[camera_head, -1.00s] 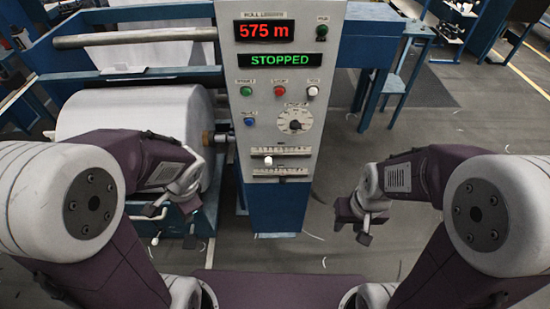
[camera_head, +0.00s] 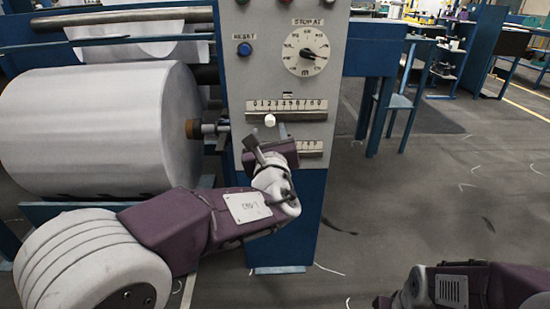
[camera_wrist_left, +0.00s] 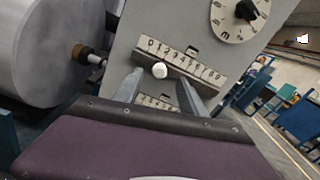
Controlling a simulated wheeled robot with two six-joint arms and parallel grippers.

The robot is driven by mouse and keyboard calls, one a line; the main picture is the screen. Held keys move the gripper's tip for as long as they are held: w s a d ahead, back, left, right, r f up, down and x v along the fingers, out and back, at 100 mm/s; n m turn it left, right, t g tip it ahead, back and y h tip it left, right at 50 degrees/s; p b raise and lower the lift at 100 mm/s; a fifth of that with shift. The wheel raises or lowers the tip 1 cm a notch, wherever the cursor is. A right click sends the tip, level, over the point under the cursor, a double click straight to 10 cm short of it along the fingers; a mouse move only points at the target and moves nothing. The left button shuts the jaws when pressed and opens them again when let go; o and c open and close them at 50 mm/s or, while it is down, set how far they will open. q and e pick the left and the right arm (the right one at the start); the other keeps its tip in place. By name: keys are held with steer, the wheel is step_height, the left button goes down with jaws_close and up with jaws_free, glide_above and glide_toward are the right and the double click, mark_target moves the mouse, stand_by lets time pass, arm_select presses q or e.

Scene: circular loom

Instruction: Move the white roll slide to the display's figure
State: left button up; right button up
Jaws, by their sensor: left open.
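The white slide knob (camera_head: 270,120) sits on the upper numbered scale (camera_head: 300,116) of the grey control panel, left of the scale's middle, near the low digits. It also shows in the left wrist view (camera_wrist_left: 160,71). My left gripper (camera_head: 268,142) is just below and in front of it. In the left wrist view its two fingers (camera_wrist_left: 160,90) are apart, with the knob beyond and between their tips; contact cannot be told. The display is out of view. Only the top of my right gripper (camera_head: 383,302) shows at the bottom edge; its fingers are hidden.
A second scale (camera_head: 311,149) lies below, partly covered by my left gripper. A dial (camera_head: 306,48) and a blue button (camera_head: 244,49) are above. The large white roll (camera_head: 100,125) with its brown-ended shaft (camera_head: 194,129) is left. Open floor lies to the right.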

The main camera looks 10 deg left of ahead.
mark_target(270, 123)
arm_select(q)
steer(key=x, duration=0.3)
steer(key=b+x, duration=0.1)
steer(key=x, duration=0.2)
steer(key=f+b+x, duration=0.1)
steer(key=x, duration=0.2)
steer(key=shift+d, duration=0.25)
jaws_close()
arm_select(e)
step_height(270, 123, down, 3)
steer(key=shift+f, duration=0.1)
stand_by(0.8)
